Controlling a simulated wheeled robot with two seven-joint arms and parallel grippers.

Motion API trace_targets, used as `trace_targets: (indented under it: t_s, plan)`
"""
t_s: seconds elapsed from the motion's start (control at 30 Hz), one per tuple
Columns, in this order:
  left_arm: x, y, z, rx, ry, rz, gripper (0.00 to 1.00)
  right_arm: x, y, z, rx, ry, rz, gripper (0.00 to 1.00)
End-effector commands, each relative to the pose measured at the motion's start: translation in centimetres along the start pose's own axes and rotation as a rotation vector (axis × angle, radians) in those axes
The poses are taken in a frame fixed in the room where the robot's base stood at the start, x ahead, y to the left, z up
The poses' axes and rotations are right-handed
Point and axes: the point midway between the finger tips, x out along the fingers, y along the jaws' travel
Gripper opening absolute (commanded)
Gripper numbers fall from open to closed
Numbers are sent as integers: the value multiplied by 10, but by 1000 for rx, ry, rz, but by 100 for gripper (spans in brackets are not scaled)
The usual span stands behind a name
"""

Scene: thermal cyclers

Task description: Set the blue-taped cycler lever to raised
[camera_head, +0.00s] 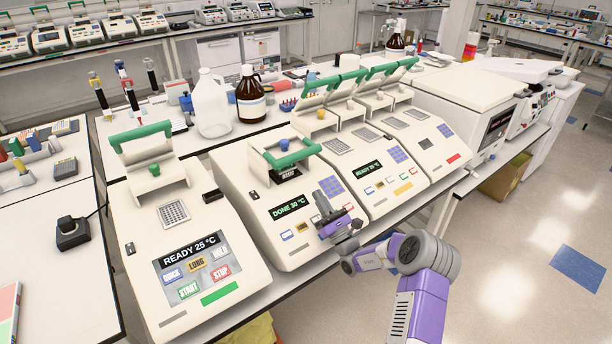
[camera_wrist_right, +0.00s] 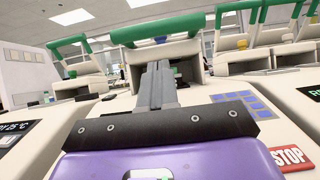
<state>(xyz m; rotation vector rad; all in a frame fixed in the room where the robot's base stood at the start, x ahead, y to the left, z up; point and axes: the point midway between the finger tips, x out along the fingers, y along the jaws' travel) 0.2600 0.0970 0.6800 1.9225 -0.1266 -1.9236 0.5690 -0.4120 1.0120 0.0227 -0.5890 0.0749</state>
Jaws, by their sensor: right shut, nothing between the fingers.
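The second cycler from the left (camera_head: 262,203) reads DONE 30 °C. Its green lever handle (camera_head: 286,157) lies low over the front of its lid, unlike the upright handles beside it; a green handle also shows ahead in the wrist view (camera_wrist_right: 190,27). I cannot make out blue tape on this cycler; my right gripper covers part of its front. My right gripper (camera_head: 320,197) is shut and empty over this cycler's panel, its fingers (camera_wrist_right: 158,75) pointing toward the lid, below the handle and apart from it. My left gripper is not in view.
The left cycler (camera_head: 219,253) has green tape (camera_head: 219,294) and a raised lever. To the right, cyclers with yellow tape (camera_head: 403,188) and red tape (camera_head: 453,159) also have raised levers. A brown bottle (camera_head: 250,95) and a white jug (camera_head: 211,105) stand behind.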

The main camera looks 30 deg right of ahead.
Motion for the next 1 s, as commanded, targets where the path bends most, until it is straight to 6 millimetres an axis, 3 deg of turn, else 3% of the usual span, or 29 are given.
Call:
trace_targets:
  t_s: [0.6, 1.0]
  plan:
    - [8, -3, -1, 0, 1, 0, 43, 91, 1, 0, 1, -2, 2, 0]
    - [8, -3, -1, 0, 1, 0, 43, 98, 1, 0, 1, 0, 1, 0]
